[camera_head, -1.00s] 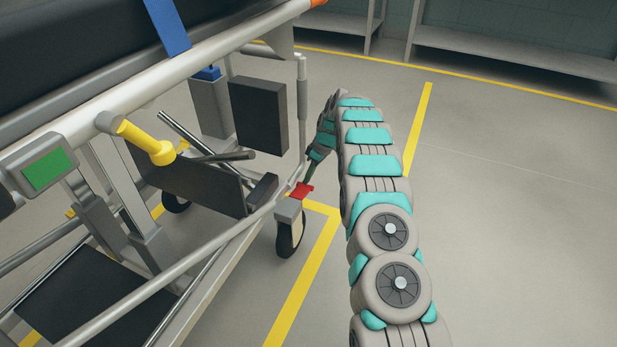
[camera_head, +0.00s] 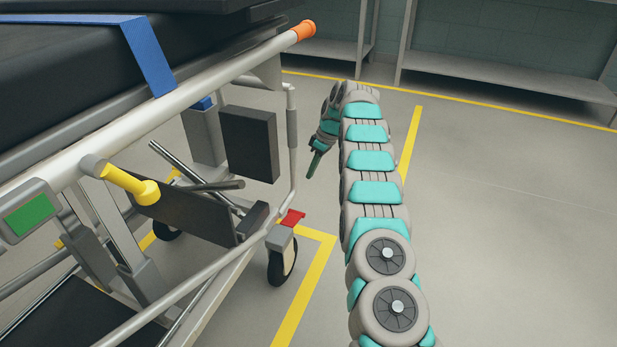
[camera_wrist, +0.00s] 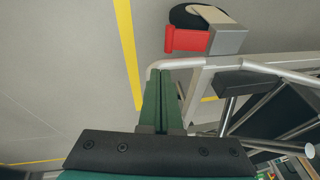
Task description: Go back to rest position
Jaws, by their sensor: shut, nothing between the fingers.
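My gripper (camera_head: 314,164) is at the end of my teal and grey arm, just right of the stretcher's end frame and above the floor in the head view. Its green fingers (camera_wrist: 161,103) are together in the wrist view, with nothing between them. The red pedal (camera_head: 292,218) on the stretcher's corner caster lies below and left of the fingertips, apart from them. It also shows in the wrist view (camera_wrist: 187,39), beyond the fingertips.
The stretcher (camera_head: 215,87) fills the left side, with a yellow handle (camera_head: 130,185) and an orange-tipped rail. A corner caster (camera_head: 282,262) stands near yellow floor lines. Shelving (camera_head: 510,72) lines the back wall. The floor on the right is clear.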

